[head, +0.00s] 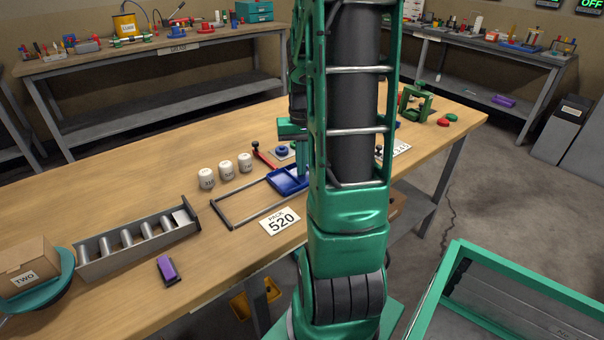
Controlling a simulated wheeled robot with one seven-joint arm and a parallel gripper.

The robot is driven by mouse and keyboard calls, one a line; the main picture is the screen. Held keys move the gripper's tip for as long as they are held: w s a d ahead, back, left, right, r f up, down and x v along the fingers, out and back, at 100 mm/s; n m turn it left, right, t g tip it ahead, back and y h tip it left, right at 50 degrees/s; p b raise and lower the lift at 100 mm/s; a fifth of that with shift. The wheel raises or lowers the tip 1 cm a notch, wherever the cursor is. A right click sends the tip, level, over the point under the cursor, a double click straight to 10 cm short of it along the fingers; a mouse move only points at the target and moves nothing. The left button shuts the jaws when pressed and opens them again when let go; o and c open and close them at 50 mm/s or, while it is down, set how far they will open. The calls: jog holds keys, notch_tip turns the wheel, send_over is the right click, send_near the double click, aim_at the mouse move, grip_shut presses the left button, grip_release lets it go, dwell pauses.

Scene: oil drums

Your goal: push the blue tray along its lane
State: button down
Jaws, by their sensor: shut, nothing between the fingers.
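The blue tray (287,182) lies on the wooden workbench (130,165), at the right end of a low dark-railed lane (231,222). My arm hides what is to the right of the tray. My gripper (304,170) points down at the tray's far right side, partly covered by my green arm. It is shut and holds nothing. I cannot tell whether it touches the tray. The lane left of the tray is empty.
Three white weights (226,170) stand behind the lane. A grey rack of cylinders (137,246), a purple object (167,270) and a cardboard box (26,266) are at the left.

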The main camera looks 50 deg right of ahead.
aim_at(280, 185)
jog(key=shift+a, duration=0.1)
dwell(0.3)
jog(key=shift+w+a, duration=0.2)
jog(key=shift+a, duration=0.7)
jog(key=shift+w+a, duration=0.2)
jog(key=shift+a, duration=0.65)
jog(key=shift+a, duration=0.1)
jog(key=shift+w+a, duration=0.25)
jog(key=shift+a, duration=0.6)
jog(key=shift+w+a, duration=0.2)
jog(key=shift+a, duration=0.65)
jog(key=shift+a, duration=0.15)
jog(key=shift+w+a, duration=0.25)
jog(key=shift+a, duration=0.6)
jog(key=shift+w+a, duration=0.2)
jog(key=shift+a, duration=0.6)
jog(key=shift+a, duration=0.15)
jog(key=shift+w+a, duration=0.2)
jog(key=shift+a, duration=0.65)
jog(key=shift+w+a, duration=0.2)
jog(key=shift+a, duration=0.65)
jog(key=shift+a, duration=0.1)
